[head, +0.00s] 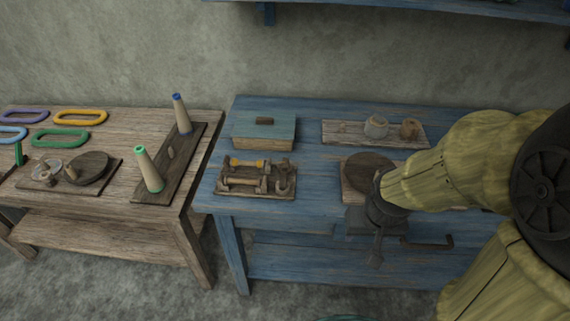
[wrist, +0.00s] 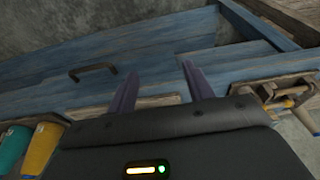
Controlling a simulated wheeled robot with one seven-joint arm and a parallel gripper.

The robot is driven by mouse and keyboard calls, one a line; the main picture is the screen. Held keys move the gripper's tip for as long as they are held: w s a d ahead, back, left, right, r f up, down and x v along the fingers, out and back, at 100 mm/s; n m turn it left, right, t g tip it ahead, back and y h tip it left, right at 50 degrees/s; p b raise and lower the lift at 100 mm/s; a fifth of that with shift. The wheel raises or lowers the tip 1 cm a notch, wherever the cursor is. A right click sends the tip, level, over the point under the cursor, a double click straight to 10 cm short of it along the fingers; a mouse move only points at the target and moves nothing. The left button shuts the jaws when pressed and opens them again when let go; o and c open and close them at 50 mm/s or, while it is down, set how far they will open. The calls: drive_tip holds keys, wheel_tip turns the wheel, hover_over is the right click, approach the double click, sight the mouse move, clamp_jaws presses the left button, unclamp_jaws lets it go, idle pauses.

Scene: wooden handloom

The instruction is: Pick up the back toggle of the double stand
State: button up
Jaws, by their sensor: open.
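The double stand (head: 268,192) is a dark wooden base with uprights on the left front of the blue bench. Its back toggle (head: 246,163) lies level across the rear, pale wood with orange on it. A front toggle (head: 240,181) of pale wood lies level nearer the bench edge. My gripper (head: 377,256) is open and empty, pointing down by the front of the bench, well to the right of the stand. Its two dark fingers show apart in the wrist view (wrist: 160,88). Part of what looks like the stand (wrist: 290,98) shows at that view's right edge.
A teal lidded box (head: 263,131) stands behind the stand. A round dark disc (head: 368,165) on a board lies behind my gripper. A board (head: 345,131) with small pots is at the back. A brown bench (head: 100,205) with cones stands left, across a gap.

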sight(284, 161)
drive_tip(key=w+a+m+y, duration=0.3)
drive_tip(key=w+m, duration=0.2)
drive_tip(key=m, duration=0.1)
drive_tip(key=w+a+f+m+y, duration=0.1)
drive_tip(key=w+a+m+y, duration=0.2)
drive_tip(key=w+m, duration=0.2)
drive_tip(key=w+a+f+m+y, duration=0.1)
drive_tip(key=w+a+m+y, duration=0.2)
drive_tip(key=w+m+y, duration=0.1)
drive_tip(key=shift+w+a+f+m, duration=0.15)
drive_tip(key=shift+w+m, duration=0.2)
drive_tip(key=shift+m, duration=0.35)
drive_tip(key=shift+w+a+f+m, duration=0.1)
drive_tip(key=shift+w+m, duration=0.25)
drive_tip(key=shift+m, duration=0.35)
drive_tip(key=w+m+t, duration=0.1)
drive_tip(key=w, duration=0.1)
drive_tip(key=w+m+y, duration=0.1)
drive_tip(key=w+m, duration=0.1)
drive_tip(key=w+r+m+t+y, duration=0.1)
drive_tip(key=w, duration=0.2)
drive_tip(key=shift+d+t, duration=0.3)
drive_tip(key=shift+w+d+r+m+t, duration=0.1)
drive_tip(key=shift+w+m+t, duration=0.2)
drive_tip(key=shift+m, duration=0.2)
drive_tip(key=x, duration=0.7)
drive_tip(key=shift+s+r, duration=0.1)
